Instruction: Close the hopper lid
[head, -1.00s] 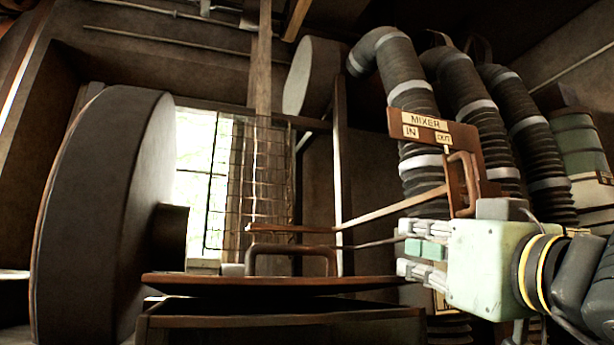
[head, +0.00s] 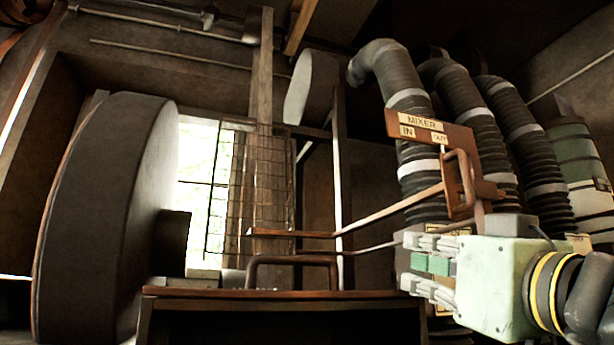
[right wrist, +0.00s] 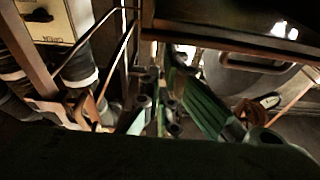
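The hopper lid (head: 215,293) is a thin brown plate with an arched handle (head: 290,259) on top. In the head view it lies level and looks flat along the top of the dark hopper box (head: 290,325); I cannot tell if a small gap is left. My right gripper (head: 408,265), pale green with grey and green fingers, is at the lid's right end, with its fingertips pointing left. It seems to hold nothing. Its fingers also show in the right wrist view (right wrist: 172,100), but their spread is unclear. My left gripper is not in view.
A mixer sign (head: 420,127) and a lever (head: 390,208) with a looped handle (head: 463,183) stand close above my right gripper. Ribbed hoses (head: 415,150) rise behind. A big dark wheel (head: 100,220) stands at the left, near a bright window (head: 197,180).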

